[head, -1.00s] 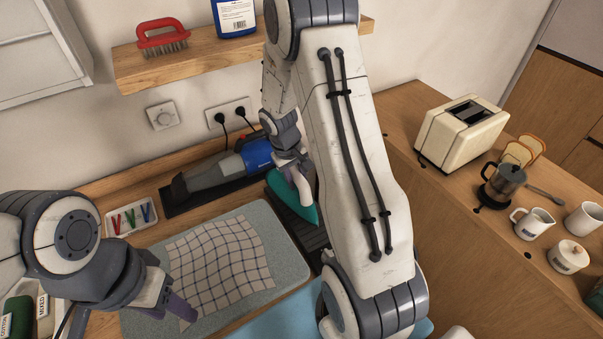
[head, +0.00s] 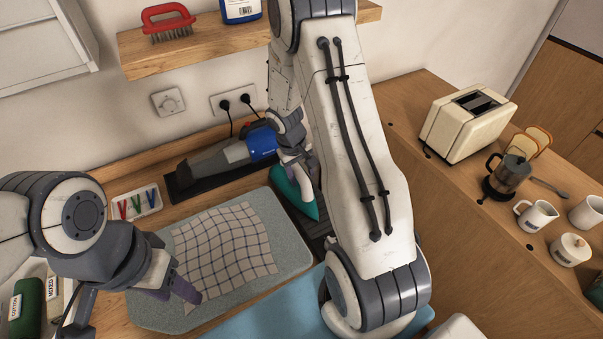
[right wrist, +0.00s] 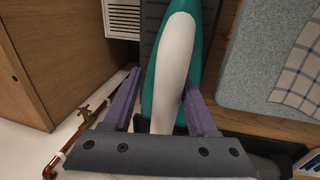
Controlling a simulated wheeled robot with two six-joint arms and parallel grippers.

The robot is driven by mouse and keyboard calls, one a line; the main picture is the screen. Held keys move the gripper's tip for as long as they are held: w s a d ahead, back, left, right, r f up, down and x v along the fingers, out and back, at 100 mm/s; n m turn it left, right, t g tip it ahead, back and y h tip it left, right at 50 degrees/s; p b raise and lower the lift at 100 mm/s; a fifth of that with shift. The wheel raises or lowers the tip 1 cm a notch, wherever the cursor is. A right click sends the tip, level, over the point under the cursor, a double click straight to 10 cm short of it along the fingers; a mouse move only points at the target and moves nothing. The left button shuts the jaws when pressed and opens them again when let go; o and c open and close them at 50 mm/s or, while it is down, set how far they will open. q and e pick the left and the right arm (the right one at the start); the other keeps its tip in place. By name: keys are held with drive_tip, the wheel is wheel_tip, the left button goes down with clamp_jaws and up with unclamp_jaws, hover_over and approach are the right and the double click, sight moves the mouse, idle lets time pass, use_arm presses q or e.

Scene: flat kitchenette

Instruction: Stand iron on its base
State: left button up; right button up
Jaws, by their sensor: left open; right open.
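The iron (head: 296,194) has a teal body and lies on a dark ribbed rest (head: 309,228) right of the ironing mat; my right arm partly covers it in the head view. In the right wrist view, the iron's white handle (right wrist: 173,65) runs lengthwise between the two open purple fingers of my right gripper (right wrist: 160,108), with teal body showing on both sides. The fingers are not closed on it; whether either touches it I cannot tell. My left gripper (head: 174,290) is open and empty over the left part of the mat, near the checked cloth (head: 222,253).
The grey mat (head: 292,240) carries the cloth. A blue and grey handheld vacuum (head: 225,157) lies behind the iron. A tray of coloured pegs (head: 135,204) is at the left. A toaster (head: 468,122) and coffee things stand on the right counter. A shelf (head: 190,53) overhangs the back.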

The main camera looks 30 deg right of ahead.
drive_tip(key=shift+r, duration=0.25)
drive_tip(key=r, duration=0.3)
drive_tip(key=a+r+b, duration=0.1)
drive_tip(key=r, duration=0.3)
drive_tip(key=a+r+b, duration=0.1)
drive_tip(key=r, duration=0.3)
drive_tip(key=shift+a, duration=0.1)
drive_tip(key=s+a+r+n+y, duration=0.15)
drive_tip(key=s+a, duration=0.25)
drive_tip(key=a, duration=0.5)
drive_tip(key=s+a+r+n, duration=0.3)
drive_tip(key=s+a, duration=0.2)
drive_tip(key=a, duration=0.3)
drive_tip(key=s+a+r+n+y, duration=0.1)
drive_tip(key=s+a+n, duration=0.2)
drive_tip(key=s+a, duration=0.4)
drive_tip(key=s, duration=0.7)
drive_tip(key=shift+y, duration=0.35)
drive_tip(key=shift+a+r+n, duration=0.1)
drive_tip(key=shift+n, duration=0.15)
